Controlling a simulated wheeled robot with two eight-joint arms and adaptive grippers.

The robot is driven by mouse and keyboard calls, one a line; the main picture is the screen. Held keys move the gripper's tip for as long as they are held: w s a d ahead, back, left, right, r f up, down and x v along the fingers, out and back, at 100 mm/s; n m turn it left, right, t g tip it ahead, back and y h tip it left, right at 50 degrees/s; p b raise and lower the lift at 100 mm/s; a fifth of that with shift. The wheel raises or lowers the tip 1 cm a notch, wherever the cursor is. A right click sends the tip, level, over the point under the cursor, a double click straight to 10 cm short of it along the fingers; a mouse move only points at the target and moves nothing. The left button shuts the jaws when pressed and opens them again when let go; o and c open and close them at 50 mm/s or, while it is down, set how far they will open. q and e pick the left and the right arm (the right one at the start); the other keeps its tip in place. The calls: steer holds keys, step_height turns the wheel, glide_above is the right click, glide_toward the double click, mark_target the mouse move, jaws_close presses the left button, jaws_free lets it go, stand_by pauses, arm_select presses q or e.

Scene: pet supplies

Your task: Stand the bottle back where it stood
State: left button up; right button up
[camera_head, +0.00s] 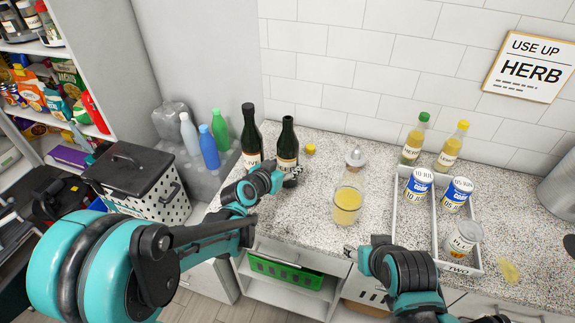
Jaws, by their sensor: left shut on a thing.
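A dark bottle (287,147) with a pale label stands upright, or nearly so, on the speckled counter. My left gripper (292,177) is shut on its lower part, which the fingers hide. I cannot tell whether its base touches the counter. A second dark bottle (250,136) is just to its left, close beside it. A clear glass vessel (347,203) with yellow liquid stands to the right. My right gripper (351,252) is low over the counter's front edge, apart from the bottles; its fingers are too small to read.
A small yellow object (310,148) lies behind the held bottle. A white divided tray (433,232) with several cans is at right. Two oil bottles (413,140) stand near the wall. Coloured bottles (208,147) stand at left. Bare counter (320,220) lies between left gripper and glass.

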arm_select(q)
steer(key=o, duration=0.9)
steer(key=shift+f, duration=0.15)
steer(key=shift+c, duration=0.2)
steer(key=o, duration=0.4)
steer(key=shift+s+a+r, duration=0.1)
steer(key=shift+s+r, duration=0.05)
steer(key=shift+r, duration=0.2)
steer(key=s+a+r+n+g+y+p, duration=0.1)
steer(key=s+a+n+y, duration=0.1)
steer(key=s+a, duration=0.4)
steer(key=s+a+r+n+g+y+p, duration=0.1)
steer(key=s+a, duration=0.4)
steer(key=s, duration=0.7)
steer(key=s+a+r+n+g+y+p, duration=0.1)
steer(key=s+a+n+g+y, duration=0.1)
steer(key=s+a, duration=0.4)
steer(key=shift+s+a+r+n+g+y+p, duration=0.15)
steer(key=shift+s+y, duration=0.1)
steer(key=shift+s, duration=0.4)
steer(key=shift+s+a+f+n+g+y+p, duration=0.1)
steer(key=shift+s+y, duration=0.2)
steer(key=shift+s, duration=0.4)
steer(key=shift+s+a+r+n+g+y+p, duration=0.15)
steer(key=shift+s+y, duration=0.1)
steer(key=shift+s, duration=0.4)
steer(key=shift+d+f, duration=0.1)
